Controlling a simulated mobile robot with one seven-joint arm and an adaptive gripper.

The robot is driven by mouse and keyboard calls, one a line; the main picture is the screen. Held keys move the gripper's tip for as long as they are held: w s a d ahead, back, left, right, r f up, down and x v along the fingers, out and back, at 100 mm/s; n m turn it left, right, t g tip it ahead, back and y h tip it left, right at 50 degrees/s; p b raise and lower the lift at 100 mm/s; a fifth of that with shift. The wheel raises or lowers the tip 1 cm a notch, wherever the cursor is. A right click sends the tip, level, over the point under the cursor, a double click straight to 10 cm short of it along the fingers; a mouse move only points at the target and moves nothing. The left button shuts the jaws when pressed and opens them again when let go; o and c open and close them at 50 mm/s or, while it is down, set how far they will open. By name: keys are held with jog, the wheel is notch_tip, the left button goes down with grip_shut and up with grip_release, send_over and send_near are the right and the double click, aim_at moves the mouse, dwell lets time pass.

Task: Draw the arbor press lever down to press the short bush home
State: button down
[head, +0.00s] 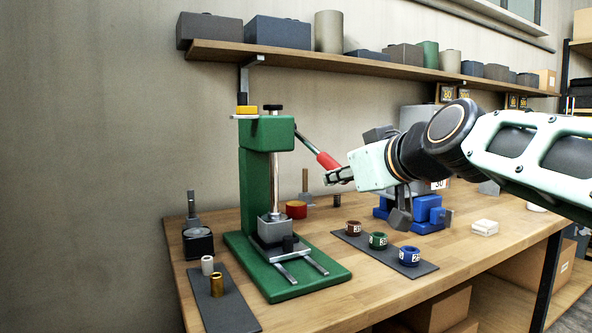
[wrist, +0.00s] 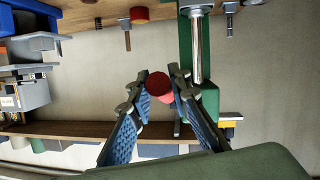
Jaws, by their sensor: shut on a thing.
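The green arbor press (head: 254,190) stands on the wooden bench, with its steel ram (head: 274,185) upright over a grey block (head: 275,230) on the base. Its lever (head: 308,144) slopes down to the right from the press head to a red grip (head: 327,160). My gripper (head: 340,174) is shut on the red grip, which also shows between the blue-padded fingers (wrist: 160,88) in the wrist view. A white bush (head: 207,265) and a brass bush (head: 216,285) stand on a dark mat at front left. Which bush is the short one, or whether one sits under the ram, I cannot tell.
Brown (head: 353,228), green (head: 378,240) and blue (head: 409,256) numbered rings sit on a dark mat (head: 350,240) right of the press. A blue vise-like fixture (head: 428,212) stands behind them. A shelf (head: 330,62) with boxes runs above. Bare bench lies at the front right.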

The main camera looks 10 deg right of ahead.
jog(key=shift+w+a+f, duration=0.1)
jog(key=shift+a+f, duration=0.05)
jog(key=shift+f, duration=0.2)
jog(key=shift+f, duration=0.15)
jog(key=c, duration=1.8)
grip_release()
jog(key=shift+w, duration=0.15)
jog(key=shift+o, duration=0.2)
jog(key=shift+s, duration=0.35)
jog(key=v, duration=1.1)
jog(key=shift+s, duration=0.25)
jog(key=shift+f, duration=0.15)
